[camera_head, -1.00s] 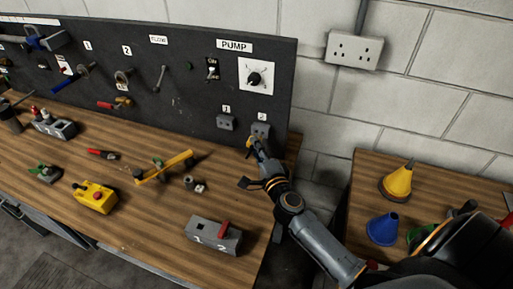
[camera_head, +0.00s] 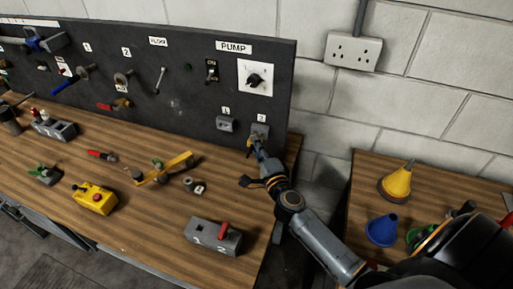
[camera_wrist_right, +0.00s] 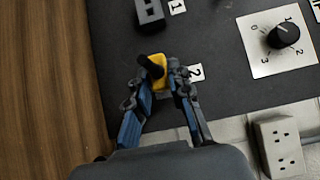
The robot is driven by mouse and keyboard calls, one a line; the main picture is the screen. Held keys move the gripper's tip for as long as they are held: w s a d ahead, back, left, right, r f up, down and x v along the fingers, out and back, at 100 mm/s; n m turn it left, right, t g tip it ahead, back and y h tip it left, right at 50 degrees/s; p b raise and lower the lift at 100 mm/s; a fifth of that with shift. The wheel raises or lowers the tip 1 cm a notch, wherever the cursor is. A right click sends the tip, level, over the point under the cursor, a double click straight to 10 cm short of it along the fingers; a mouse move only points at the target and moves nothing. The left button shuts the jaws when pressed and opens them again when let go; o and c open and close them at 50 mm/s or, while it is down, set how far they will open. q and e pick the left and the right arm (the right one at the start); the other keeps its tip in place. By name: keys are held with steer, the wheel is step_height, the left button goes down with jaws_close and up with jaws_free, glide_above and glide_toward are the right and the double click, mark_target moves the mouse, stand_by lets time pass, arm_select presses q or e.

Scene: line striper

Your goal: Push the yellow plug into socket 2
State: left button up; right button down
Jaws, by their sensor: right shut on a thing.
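The yellow plug (camera_wrist_right: 159,84) is held between the fingers of my right gripper (camera_wrist_right: 157,74), with a dark piece on its top. In the head view, my right gripper (camera_head: 252,145) is at the lower right of the black board, and the plug shows as a small yellow patch (camera_head: 249,141). Socket 2 (camera_head: 261,130) is a grey block just behind the fingertips, below its label 2. In the wrist view, the plug and fingers hide socket 2 beside its label. Whether the plug is in the socket cannot be told. My left gripper is out of view.
Socket 1 (camera_head: 225,124) is left of socket 2. A pump dial (camera_head: 254,80) is above. The wooden bench holds a grey box with a red lever (camera_head: 213,236), a yellow box (camera_head: 94,198) and loose tools. A side table (camera_head: 360,190) has yellow and blue funnels.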

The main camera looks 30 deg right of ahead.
steer(key=shift+w+d, duration=0.6)
steer(key=shift+d, duration=0.05)
stand_by(0.8)
steer(key=shift+w+d+r, duration=0.15)
steer(key=shift+d, duration=0.05)
steer(key=c, duration=1.1)
jaws_free()
steer(key=shift+c, duration=0.2)
steer(key=o, duration=0.3)
steer(key=shift+s+a+p, duration=0.15)
steer(key=shift+s+a, duration=0.05)
steer(key=shift+s, duration=0.95)
steer(key=shift+s+a+p, duration=0.15)
steer(key=shift+s+p, duration=0.05)
steer(key=shift+s, duration=1)
steer(key=shift+s+a+p, duration=0.15)
steer(key=shift+s+a, duration=0.05)
steer(key=shift+s, duration=0.95)
